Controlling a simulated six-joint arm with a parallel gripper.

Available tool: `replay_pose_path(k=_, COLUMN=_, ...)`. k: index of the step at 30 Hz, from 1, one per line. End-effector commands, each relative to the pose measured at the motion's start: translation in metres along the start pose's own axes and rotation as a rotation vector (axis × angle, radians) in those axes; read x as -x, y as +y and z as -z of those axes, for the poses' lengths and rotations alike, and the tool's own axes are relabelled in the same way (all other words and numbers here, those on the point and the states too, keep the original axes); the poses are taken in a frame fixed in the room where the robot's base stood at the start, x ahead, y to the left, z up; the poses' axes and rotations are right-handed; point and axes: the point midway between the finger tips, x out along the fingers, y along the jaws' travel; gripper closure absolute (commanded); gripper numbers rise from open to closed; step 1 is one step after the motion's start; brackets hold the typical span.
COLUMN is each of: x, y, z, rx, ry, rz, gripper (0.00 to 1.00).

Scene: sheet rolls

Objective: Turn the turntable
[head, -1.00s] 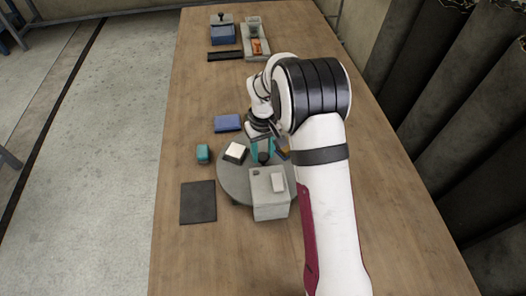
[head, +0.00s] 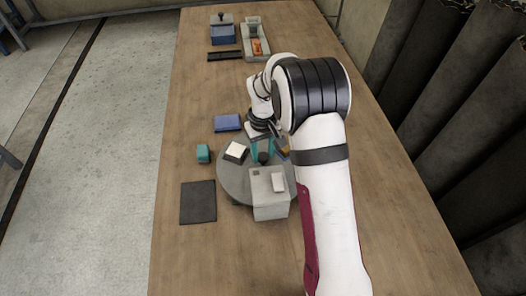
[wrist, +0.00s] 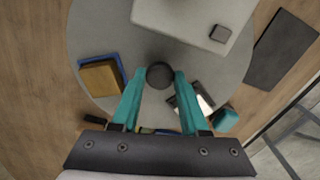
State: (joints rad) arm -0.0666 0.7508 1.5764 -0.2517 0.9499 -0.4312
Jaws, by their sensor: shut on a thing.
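The turntable (head: 230,182) is a round grey disc on the wooden table, partly hidden by my arm. A dark round knob (wrist: 160,74) stands up from it. My gripper (head: 263,157) has teal fingers and points down over the disc. In the wrist view, its fingertips (wrist: 160,77) are on both sides of the knob, shut on it. On the disc are a grey box (head: 268,207) with a pale piece on top, a white-topped dark block (head: 236,152), and a yellow-and-blue block (wrist: 100,77).
A black tray (head: 225,56), a blue container (head: 222,35) and a grey holder (head: 256,47) with an orange item stand at the far end.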

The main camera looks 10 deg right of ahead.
Motion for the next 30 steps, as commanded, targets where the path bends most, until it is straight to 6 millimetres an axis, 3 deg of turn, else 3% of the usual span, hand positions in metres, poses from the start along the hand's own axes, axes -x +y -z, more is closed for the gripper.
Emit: replay_pose_path(k=30, x=0.0005, y=-0.001, z=0.0005, rx=-0.456, ry=0.0, rz=0.002, gripper=1.0)
